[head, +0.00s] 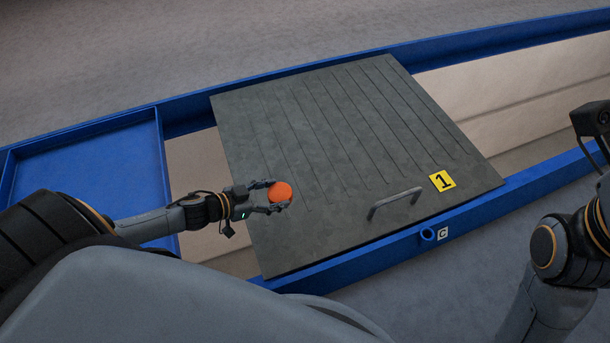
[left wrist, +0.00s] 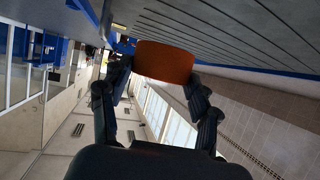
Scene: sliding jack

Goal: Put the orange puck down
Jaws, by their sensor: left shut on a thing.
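The orange puck (head: 280,192) is held between the fingers of my left gripper (head: 273,196). In the head view it shows over the left part of a dark grey grooved panel (head: 340,130). In the left wrist view the puck (left wrist: 164,62) sits between the two fingertips of my left gripper (left wrist: 160,80), with the grooved panel beside it. The gap between puck and panel cannot be judged exactly. My right arm shows at the right edge of the head view, but its fingers cannot be made out clearly.
The panel has a handle (head: 394,202) and a yellow tag marked 1 (head: 442,181). It lies across a blue-railed frame (head: 540,180) with a small ring and a C label (head: 442,233) at the front. A blue tray (head: 90,170) is at the left. Most of the panel is bare.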

